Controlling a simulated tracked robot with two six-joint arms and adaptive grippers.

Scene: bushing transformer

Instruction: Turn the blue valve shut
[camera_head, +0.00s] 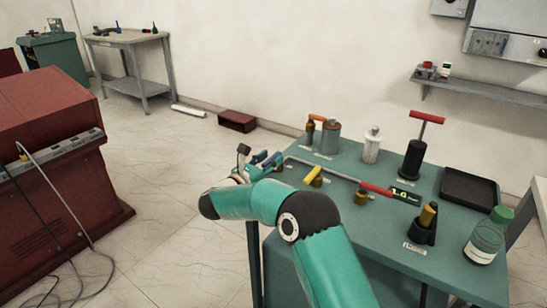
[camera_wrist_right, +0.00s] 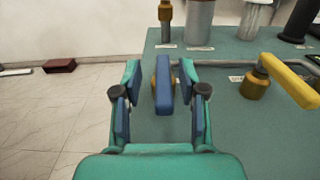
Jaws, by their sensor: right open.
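The blue valve (camera_wrist_right: 163,84) has an upright-looking blue lever handle on a brass-coloured body, near the left edge of the green table (camera_wrist_right: 225,145) in the right wrist view. In the head view its blue handle (camera_head: 268,160) shows only in part beside my right gripper (camera_head: 255,163). My right gripper (camera_wrist_right: 161,88) is open, with one finger on each side of the blue handle. Gaps show between the handle and both fingers, so no contact is visible. The handle lies roughly parallel to the fingers. My left gripper is not in view.
A yellow-handled valve (camera_wrist_right: 288,78) stands just right of the blue one. A red-handled valve (camera_head: 376,189), canisters and a T-handled black pump (camera_head: 413,153) stand farther right and back. A black tray (camera_head: 468,188) and a bottle (camera_head: 485,240) are at the table's right.

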